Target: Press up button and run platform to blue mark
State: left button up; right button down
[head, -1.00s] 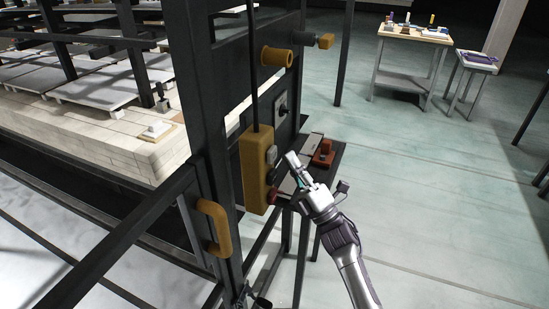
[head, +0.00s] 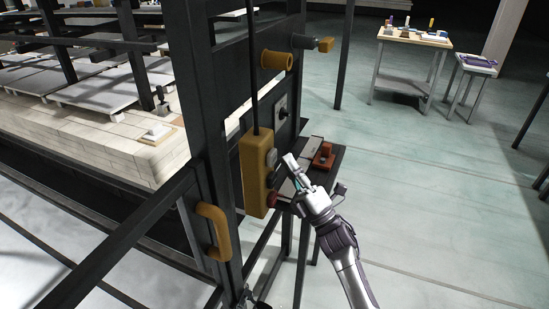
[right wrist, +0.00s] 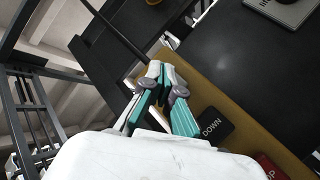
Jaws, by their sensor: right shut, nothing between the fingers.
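A yellow control box (head: 256,175) hangs on a black cable beside the dark steel frame. Its side carries a pale button (head: 271,157) at the top, a dark one below and a red one at the bottom. In the right wrist view, the black DOWN button (right wrist: 211,124) and part of the red STOP button (right wrist: 269,165) show; a pale piece (right wrist: 170,41) shows past the fingertips. My right gripper (head: 290,160) is shut and empty, just right of the box's buttons; its fingers (right wrist: 158,72) overlap the box face. Contact cannot be told. The blue mark is not discernible.
The kiln car's pale brick deck (head: 125,150) lies behind the frame on the left. A yellow handle (head: 213,231) sticks out below the box. A small dark table (head: 325,180) stands behind my right gripper.

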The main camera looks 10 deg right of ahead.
dwell(0.6)
jog(key=shift+w+a+b, duration=0.25)
jog(key=shift+a+b, duration=0.1)
jog(key=shift+a, duration=0.05)
